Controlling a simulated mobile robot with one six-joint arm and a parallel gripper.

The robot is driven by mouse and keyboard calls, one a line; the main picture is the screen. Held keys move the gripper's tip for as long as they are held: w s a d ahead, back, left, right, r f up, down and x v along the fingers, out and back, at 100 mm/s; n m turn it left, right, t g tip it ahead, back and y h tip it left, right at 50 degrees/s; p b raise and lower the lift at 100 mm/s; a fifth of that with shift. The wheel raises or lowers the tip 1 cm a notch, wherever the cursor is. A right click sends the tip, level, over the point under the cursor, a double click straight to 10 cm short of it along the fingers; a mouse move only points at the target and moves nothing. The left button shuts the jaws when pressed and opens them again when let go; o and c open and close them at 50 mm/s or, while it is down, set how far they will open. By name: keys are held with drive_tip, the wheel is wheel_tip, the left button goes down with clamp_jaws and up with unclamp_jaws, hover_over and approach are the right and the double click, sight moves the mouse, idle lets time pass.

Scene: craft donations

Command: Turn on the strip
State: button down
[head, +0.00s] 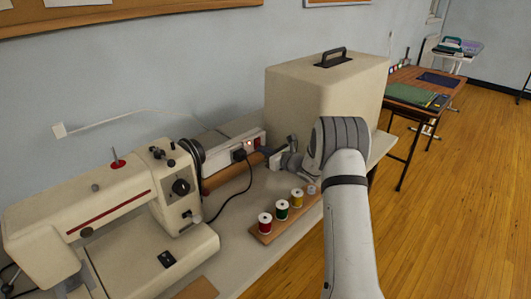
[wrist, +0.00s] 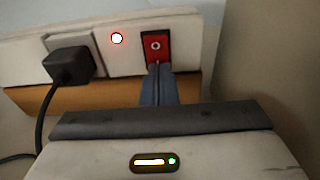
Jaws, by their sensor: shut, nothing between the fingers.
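The white power strip (head: 226,146) sits on the table behind the sewing machine; its end also shows close up in the wrist view (wrist: 20,60). It has a red switch (wrist: 156,45) and a round light (wrist: 117,38) that glows bright with a red edge. A black plug (wrist: 70,67) sits in its socket. My gripper (wrist: 158,70) is shut and empty, its fingertips right at the lower edge of the switch. I cannot tell whether they touch. In the head view my gripper (head: 270,151) is at the strip's right end.
A cream sewing machine (head: 110,215) stands at left, with a black cord (head: 235,195) running to the plug. A large beige case (head: 325,90) stands close to the right. A wooden rack (head: 262,238) with several thread spools sits in front.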

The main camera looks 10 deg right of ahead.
drive_tip(key=v, duration=0.7)
drive_tip(key=shift+s+d, duration=0.25)
drive_tip(key=shift+s, duration=0.1)
drive_tip(key=shift+a+r, duration=0.1)
drive_tip(key=shift+r, duration=0.05)
drive_tip(key=s+a+r+n+g+p, duration=0.2)
drive_tip(key=s+a+r+n+g, duration=0.4)
drive_tip(key=s, duration=0.4)
drive_tip(key=s+a+r+n+g+p, duration=0.2)
drive_tip(key=s+a+r+n+g, duration=0.2)
drive_tip(key=s+a+r+n, duration=0.45)
drive_tip(key=s+d+n+h+p, duration=0.1)
drive_tip(key=s+d+n+h, duration=0.2)
drive_tip(key=s, duration=0.5)
drive_tip(key=s+d+r+n+h+p, duration=0.1)
drive_tip(key=s+d+n+h, duration=0.2)
drive_tip(key=s+n, duration=0.3)
drive_tip(key=s+d+r+n+g+h+p, duration=0.1)
drive_tip(key=s+d+n+h, duration=0.3)
drive_tip(key=s, duration=0.7)
drive_tip(key=shift+s+r+n+p, duration=0.25)
drive_tip(key=shift+n+p, duration=0.3)
drive_tip(key=shift+n, duration=0.1)
